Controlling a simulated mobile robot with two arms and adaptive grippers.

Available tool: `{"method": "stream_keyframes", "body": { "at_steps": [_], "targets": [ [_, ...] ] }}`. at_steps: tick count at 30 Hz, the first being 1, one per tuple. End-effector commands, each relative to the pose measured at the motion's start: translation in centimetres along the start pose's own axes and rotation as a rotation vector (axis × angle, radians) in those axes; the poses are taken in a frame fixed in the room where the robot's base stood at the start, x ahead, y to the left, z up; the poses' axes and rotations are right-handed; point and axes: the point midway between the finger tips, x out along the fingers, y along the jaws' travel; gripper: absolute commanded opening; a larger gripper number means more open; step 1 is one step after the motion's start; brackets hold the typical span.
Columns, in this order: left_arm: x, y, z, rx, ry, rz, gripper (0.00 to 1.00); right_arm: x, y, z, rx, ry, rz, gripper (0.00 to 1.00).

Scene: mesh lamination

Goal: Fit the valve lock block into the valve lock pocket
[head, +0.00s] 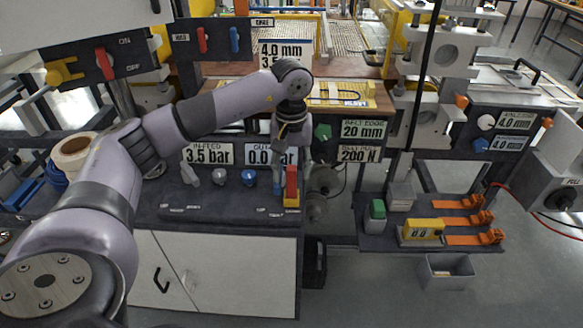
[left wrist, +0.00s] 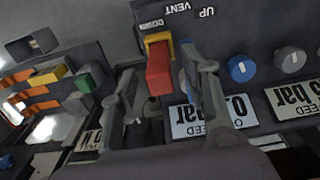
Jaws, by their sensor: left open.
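The red valve lock block (head: 291,180) stands upright at the yellow valve lock pocket (head: 292,203) on the right end of the dark console. In the left wrist view the block (left wrist: 159,78) has the yellow pocket (left wrist: 154,40) against its far end. I cannot tell how deep the block sits. My left gripper (left wrist: 158,68) is open, one finger on each side of the block, with a visible gap on the left. In the head view the gripper (head: 292,160) reaches down over the block. A blue lever (left wrist: 187,68) is partly hidden behind the right finger. My right gripper is out of view.
A green knob (head: 322,132) and a grey round fitting (head: 318,180) stand close on the right. A shelf (head: 376,240) with a yellow gauge (head: 421,231) and orange clamps is farther right.

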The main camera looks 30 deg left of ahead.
Motion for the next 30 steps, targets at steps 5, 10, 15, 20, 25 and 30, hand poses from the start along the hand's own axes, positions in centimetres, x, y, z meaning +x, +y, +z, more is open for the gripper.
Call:
{"method": "stream_keyframes", "body": {
  "at_steps": [5, 10, 15, 20, 25, 30],
  "targets": [
    [0.0, 0.0, 0.0, 0.000, 0.000, 0.000, 0.43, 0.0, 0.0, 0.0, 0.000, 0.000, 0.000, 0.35],
    [-0.8, 0.0, -0.1, 0.000, 0.002, 0.001, 0.43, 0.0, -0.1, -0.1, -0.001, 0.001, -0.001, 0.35],
    [-3.7, 0.1, -0.1, 0.000, 0.004, 0.004, 0.43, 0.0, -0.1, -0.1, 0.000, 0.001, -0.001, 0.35],
    [-7.2, 0.1, -0.1, -0.001, 0.003, 0.003, 0.43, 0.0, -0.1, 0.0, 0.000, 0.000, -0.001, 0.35],
    [-10.2, 0.1, -0.1, 0.000, 0.003, 0.002, 0.43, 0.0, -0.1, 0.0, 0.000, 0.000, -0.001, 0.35],
    [-11.7, 0.0, -0.1, 0.000, 0.001, 0.001, 0.43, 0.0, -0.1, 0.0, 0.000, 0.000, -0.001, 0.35]
  ]
}}
